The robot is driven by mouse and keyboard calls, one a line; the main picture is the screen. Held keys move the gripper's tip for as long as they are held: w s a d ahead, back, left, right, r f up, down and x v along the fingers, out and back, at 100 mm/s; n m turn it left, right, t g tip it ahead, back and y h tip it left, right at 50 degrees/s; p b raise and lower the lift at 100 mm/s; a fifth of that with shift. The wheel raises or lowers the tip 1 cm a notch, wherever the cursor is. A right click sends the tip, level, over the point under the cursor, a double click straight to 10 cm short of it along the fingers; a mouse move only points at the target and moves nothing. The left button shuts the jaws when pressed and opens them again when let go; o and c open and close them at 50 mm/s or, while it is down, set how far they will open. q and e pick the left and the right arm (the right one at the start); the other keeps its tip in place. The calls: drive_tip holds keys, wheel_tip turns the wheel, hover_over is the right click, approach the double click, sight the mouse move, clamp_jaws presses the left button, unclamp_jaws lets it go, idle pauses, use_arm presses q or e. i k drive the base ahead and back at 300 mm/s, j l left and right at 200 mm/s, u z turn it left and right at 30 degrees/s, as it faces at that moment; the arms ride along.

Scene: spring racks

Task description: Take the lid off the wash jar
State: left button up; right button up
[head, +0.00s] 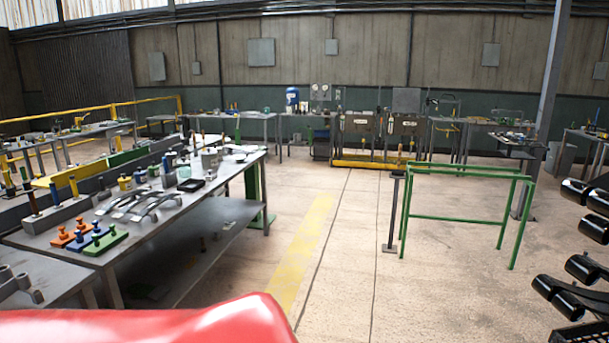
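I cannot single out the wash jar or its lid for certain in the head view. Several small containers stand on the long grey workbench (235,185) at the left, among them a grey pot (210,159) towards its far end. They are too small to tell which, if any, has a lid. Neither of my grippers is in view.
Coloured blocks with knobs (90,238) and curved metal parts (140,205) lie on the near part of the bench. A green frame (465,217) stands right of centre. Black cylinders (570,295) are at the right edge. The floor (345,255) between is clear.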

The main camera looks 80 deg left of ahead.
sight(181, 162)
drive_tip(key=u, duration=4.25)
